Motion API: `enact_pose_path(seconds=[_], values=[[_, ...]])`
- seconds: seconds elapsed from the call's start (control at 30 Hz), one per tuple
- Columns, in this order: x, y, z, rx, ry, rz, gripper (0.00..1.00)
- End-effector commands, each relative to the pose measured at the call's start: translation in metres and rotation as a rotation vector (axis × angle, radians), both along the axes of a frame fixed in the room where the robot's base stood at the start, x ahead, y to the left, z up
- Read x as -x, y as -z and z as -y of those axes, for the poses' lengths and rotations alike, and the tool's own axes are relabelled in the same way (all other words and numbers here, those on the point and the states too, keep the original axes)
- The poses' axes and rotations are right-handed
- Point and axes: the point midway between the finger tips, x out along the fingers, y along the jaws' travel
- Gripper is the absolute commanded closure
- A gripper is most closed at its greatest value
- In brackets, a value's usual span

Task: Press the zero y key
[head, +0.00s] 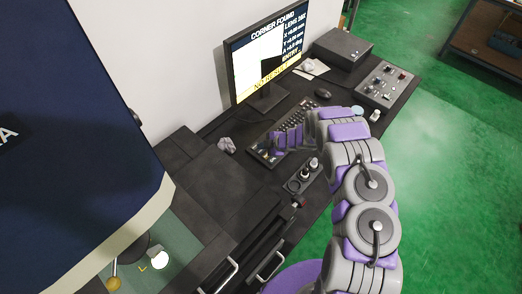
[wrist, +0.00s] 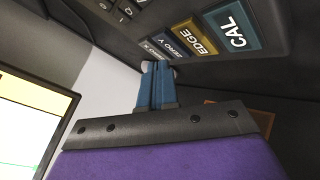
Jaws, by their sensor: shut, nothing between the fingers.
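The zero y key (wrist: 176,43) is a blue key in the wrist view, in a row with the yellow EDGE key (wrist: 199,37) and the teal CAL key (wrist: 233,26). My gripper (wrist: 157,66) is shut and empty. Its blue fingertips are close to the zero y key and the key left of it; I cannot tell whether they touch. In the head view the dark keyboard (head: 297,118) lies on the desk, its near-left end partly hidden by my gripper.
The monitor (head: 268,62) behind the keyboard reads "CORNER FOUND" with a yellow band below. A joystick box (head: 303,177) stands close in front of the keyboard. A mouse (head: 323,94) and a knob panel (head: 387,84) are farther right. A crumpled item (head: 227,145) lies left.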

Motion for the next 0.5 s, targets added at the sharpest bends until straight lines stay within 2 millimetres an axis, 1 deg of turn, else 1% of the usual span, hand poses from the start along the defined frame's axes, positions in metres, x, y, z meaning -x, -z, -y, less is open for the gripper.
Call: enact_pose_path(seconds=[0.33, 0.5], values=[[0.0001, -0.0015, 0.0, 0.0, 0.0, 0.0, 1.0], [-0.0002, -0.0109, 0.0001, 0.0, 0.001, 0.001, 1.0]])
